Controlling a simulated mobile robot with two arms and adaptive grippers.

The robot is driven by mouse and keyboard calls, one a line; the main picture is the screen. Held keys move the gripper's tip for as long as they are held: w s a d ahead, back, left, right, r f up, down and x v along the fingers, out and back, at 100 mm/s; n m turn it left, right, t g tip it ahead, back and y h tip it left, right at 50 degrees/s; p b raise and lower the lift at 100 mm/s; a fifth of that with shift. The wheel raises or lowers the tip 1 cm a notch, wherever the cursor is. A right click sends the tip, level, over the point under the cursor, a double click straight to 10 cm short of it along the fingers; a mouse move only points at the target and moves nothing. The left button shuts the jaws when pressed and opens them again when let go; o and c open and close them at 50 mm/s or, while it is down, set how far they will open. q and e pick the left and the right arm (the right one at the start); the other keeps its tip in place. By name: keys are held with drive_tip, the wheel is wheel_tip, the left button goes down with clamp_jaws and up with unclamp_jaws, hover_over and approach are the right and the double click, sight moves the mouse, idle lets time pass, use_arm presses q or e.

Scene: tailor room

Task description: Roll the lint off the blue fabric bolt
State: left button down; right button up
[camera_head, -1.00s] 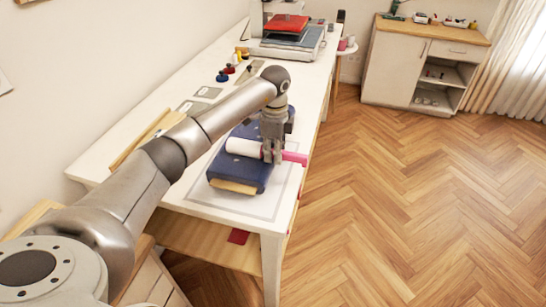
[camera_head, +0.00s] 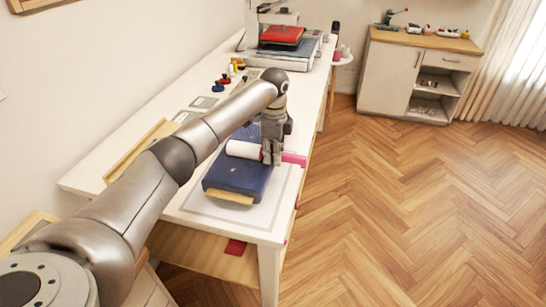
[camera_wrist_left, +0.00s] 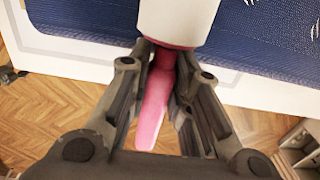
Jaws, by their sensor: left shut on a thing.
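The blue fabric bolt (camera_head: 236,178) lies on the white table, with a tan board end showing at its near side. My left gripper (camera_head: 272,157) is over the bolt's right edge, shut on the pink handle (camera_head: 294,158) of the lint roller. The roller's white cylinder (camera_head: 244,149) lies across the bolt and appears to touch it. In the left wrist view the fingers (camera_wrist_left: 162,95) close around the pink handle (camera_wrist_left: 153,115), below the white roller (camera_wrist_left: 175,20), with blue fabric (camera_wrist_left: 85,18) behind. A few light specks show on the fabric there. My right gripper is not in view.
The white table (camera_head: 205,221) runs away from me along the wall. Small spools (camera_head: 221,84) and a press with a red top (camera_head: 282,35) stand farther back. A cabinet (camera_head: 417,75) stands across the room. The wooden floor at right is clear.

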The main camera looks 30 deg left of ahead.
use_arm(q)
drive_tip(key=shift+w+a+f+b, duration=0.1)
drive_tip(key=shift+w+a+b, duration=0.1)
drive_tip(key=shift+w+b, duration=0.65)
drive_tip(key=shift+w+a, duration=0.15)
drive_tip(key=shift+w, duration=0.5)
drive_tip(key=shift+a, duration=0.1)
